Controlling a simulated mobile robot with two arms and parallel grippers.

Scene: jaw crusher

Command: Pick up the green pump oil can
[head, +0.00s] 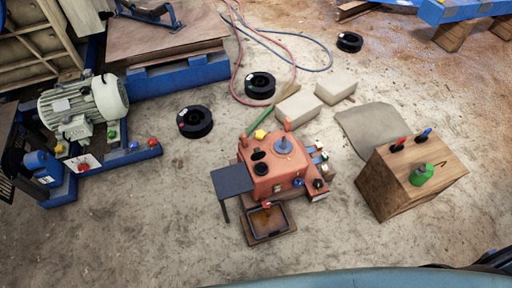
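The green pump oil can (423,174) stands on top of a wooden crate (392,194) at the right of the head view. It has a rounded green body and a thin spout or handle pointing to the upper right. A red-handled item (398,144) and a blue-handled item (424,134) lie behind it on the same crate top. Neither of my grippers can be made out in this view. Nothing touches the can except the crate.
An orange jaw crusher (272,172) stands mid-floor, with a tray (268,222) before it. A grey motor (84,104) sits on a blue frame at left. Black spools (195,121), pale blocks (298,107) and red and blue hoses lie behind. Sandy floor separates crusher and crate.

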